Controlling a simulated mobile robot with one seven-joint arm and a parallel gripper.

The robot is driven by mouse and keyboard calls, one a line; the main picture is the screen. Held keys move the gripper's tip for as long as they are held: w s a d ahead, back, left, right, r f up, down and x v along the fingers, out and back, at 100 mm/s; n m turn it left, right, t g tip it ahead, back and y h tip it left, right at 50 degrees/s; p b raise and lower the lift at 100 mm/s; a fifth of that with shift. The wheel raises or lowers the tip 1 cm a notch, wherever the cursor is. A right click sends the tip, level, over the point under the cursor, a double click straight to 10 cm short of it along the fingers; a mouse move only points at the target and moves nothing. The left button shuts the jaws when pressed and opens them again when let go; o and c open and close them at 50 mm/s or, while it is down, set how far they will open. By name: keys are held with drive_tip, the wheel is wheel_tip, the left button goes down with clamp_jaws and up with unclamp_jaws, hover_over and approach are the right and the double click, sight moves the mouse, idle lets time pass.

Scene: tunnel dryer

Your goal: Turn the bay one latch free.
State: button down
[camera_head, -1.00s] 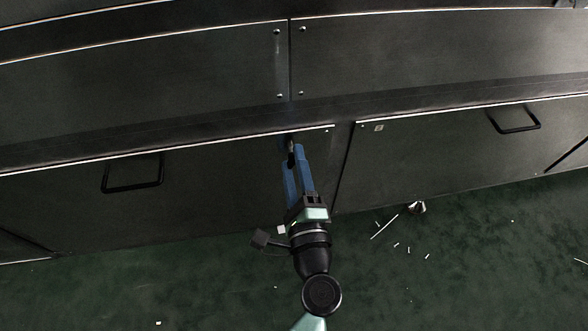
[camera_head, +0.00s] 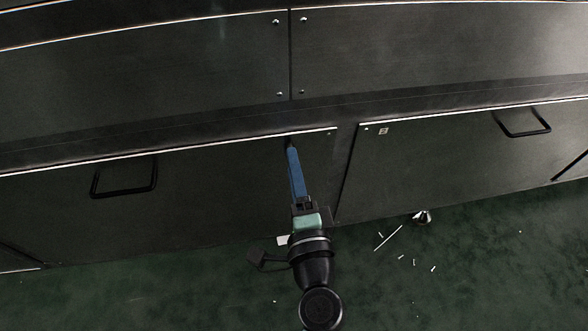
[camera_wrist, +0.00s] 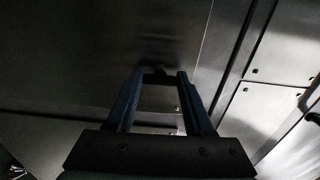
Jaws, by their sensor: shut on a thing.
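The latch is a small dark piece near the top right of the left lower door (camera_head: 225,185); it is mostly hidden by my fingertips in the head view. In the wrist view, the small dark latch (camera_wrist: 160,77) shows between the fingertips against the dark panel. My gripper (camera_head: 291,150) has blue fingers and is shut on the latch. In the head view the fingers overlap, so the grip and the latch's angle are hard to see. The left door looks closed, with a black bar handle (camera_head: 124,176).
A right lower door (camera_head: 450,160) has its own black handle (camera_head: 523,122) and a small label (camera_head: 383,131). Bolted upper panels (camera_head: 150,75) run above a ledge. Thin pale scraps (camera_head: 388,238) and a small metal piece (camera_head: 422,217) lie on the green floor.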

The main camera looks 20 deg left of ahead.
drive_tip(key=shift+c, duration=1.4)
unclamp_jaws()
drive_tip(key=shift+s, duration=0.1)
drive_tip(key=p+v, duration=0.2)
drive_tip(key=v, duration=1.1)
